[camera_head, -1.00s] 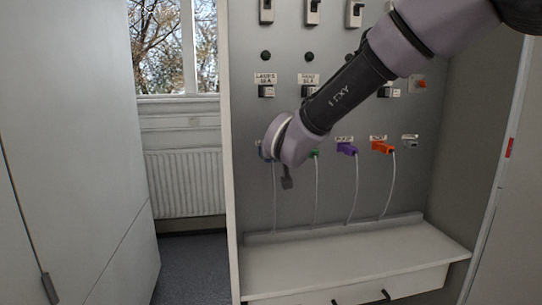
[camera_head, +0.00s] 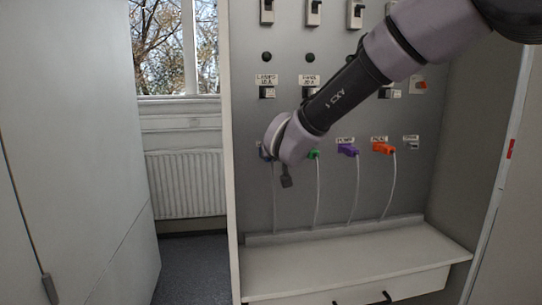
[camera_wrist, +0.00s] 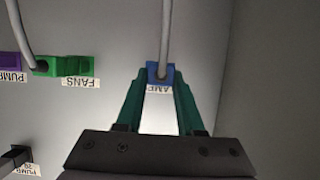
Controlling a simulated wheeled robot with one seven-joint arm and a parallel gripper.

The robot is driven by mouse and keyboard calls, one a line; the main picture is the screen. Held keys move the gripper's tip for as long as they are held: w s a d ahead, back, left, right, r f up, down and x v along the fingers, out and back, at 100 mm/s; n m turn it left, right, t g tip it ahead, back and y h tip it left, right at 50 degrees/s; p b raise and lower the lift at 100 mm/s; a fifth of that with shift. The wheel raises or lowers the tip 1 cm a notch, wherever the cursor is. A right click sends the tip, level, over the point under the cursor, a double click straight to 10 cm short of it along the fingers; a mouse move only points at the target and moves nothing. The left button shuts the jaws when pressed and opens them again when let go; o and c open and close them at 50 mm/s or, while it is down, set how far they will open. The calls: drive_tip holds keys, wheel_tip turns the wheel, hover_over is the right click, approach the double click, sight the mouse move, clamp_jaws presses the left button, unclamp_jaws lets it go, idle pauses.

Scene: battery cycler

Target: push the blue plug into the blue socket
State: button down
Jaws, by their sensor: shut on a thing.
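The blue plug (camera_wrist: 160,70) is between the green fingers of my gripper (camera_wrist: 158,84) in the wrist view, with a grey cable running up from it. The fingers touch it on both sides, so the gripper is shut on it. In the head view only a speck of blue shows beside my gripper (camera_head: 267,154), at the left of the grey panel. A partly covered white label (camera_wrist: 157,89) sits by the plug. The blue socket is hidden behind the plug and gripper, and I cannot tell how far in the plug is.
A green plug (camera_head: 313,154), a purple plug (camera_head: 347,149) and an orange plug (camera_head: 383,147) sit in the same row with hanging cables. A pale shelf (camera_head: 350,262) juts out below. The space under the row is otherwise clear.

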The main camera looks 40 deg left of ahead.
drive_tip(key=shift+c, duration=2.2)
unclamp_jaws()
drive_tip(key=shift+s, duration=0.1)
drive_tip(key=shift+d, duration=0.1)
